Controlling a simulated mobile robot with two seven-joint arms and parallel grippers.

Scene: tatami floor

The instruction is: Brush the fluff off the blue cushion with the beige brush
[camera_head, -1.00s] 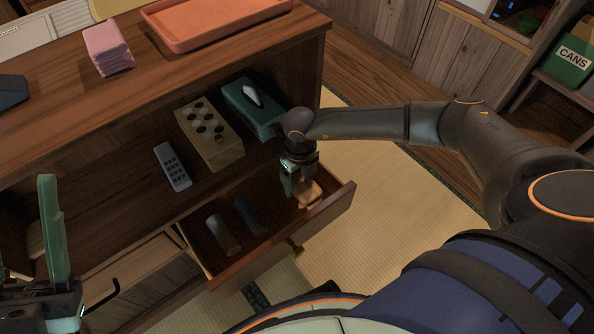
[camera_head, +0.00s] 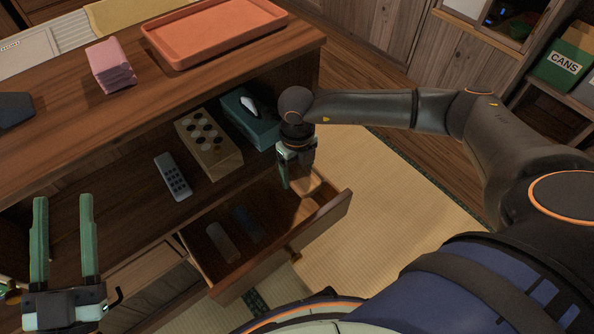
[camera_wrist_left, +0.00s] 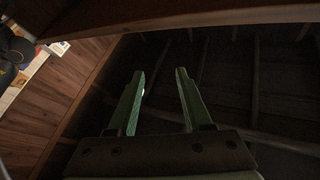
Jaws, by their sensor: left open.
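My right gripper (camera_head: 297,165) is over the right end of the open drawer (camera_head: 268,270). A beige block-shaped thing, seemingly the beige brush (camera_head: 306,184), is at its fingers and looks held. The arm partly hides it, and a pale patch shows below it. My left gripper (camera_head: 64,235) is open and empty at the lower left, in front of the cabinet. Its two green fingers also show apart and empty in the left wrist view (camera_wrist_left: 160,100), against a dark space. I see neither the blue cushion nor any fluff.
The drawer also holds a grey roll (camera_head: 222,242) and a dark blue item (camera_head: 247,222). A remote (camera_head: 172,176), a box with dark spots (camera_head: 208,150) and a teal tissue box (camera_head: 250,120) are on the shelf. An orange tray (camera_head: 215,38) and pink cloths (camera_head: 110,68) are on top.

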